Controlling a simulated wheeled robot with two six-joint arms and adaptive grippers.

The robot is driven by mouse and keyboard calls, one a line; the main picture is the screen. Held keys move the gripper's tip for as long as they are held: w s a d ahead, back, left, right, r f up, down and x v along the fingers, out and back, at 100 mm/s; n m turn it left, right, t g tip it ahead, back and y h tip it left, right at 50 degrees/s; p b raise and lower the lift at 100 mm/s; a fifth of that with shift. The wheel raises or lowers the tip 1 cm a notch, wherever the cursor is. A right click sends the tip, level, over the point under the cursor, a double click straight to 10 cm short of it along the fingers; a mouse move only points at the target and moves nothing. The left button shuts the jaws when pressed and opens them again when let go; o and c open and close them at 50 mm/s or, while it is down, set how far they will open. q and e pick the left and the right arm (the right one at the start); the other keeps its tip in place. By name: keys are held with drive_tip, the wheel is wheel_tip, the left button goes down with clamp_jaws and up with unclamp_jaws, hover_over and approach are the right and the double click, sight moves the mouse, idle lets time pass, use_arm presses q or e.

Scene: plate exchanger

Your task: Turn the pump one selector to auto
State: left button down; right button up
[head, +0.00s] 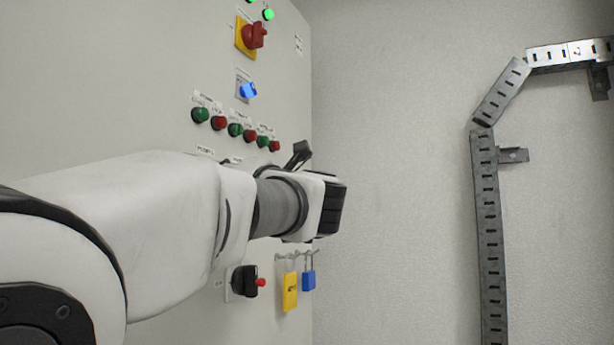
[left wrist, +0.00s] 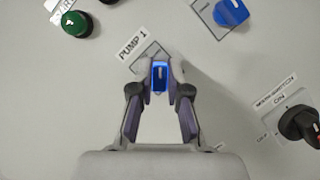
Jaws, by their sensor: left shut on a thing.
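The pump one selector (left wrist: 160,76) is a blue knob with a pale pointer line, below and right of a "PUMP 1" label in the left wrist view. My left gripper (left wrist: 160,87) is shut on this knob, with one finger on each side. The pointer line looks nearly upright in that view. The knob's position marks are hidden by the fingers. In the head view my left arm reaches in from the left to the panel, and it hides the selector. My right gripper is in neither view.
A metal cable tray (head: 487,220) runs along the right wall.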

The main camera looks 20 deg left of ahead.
use_arm(q)
drive_tip(key=shift+r, duration=0.15)
drive_tip(key=c, duration=1.1)
unclamp_jaws()
drive_tip(key=shift+s+a, duration=0.1)
drive_tip(key=shift+c, duration=0.2)
drive_tip(key=shift+a+f, duration=0.2)
drive_tip(key=shift+a, duration=0.2)
drive_tip(key=shift+d, duration=0.3)
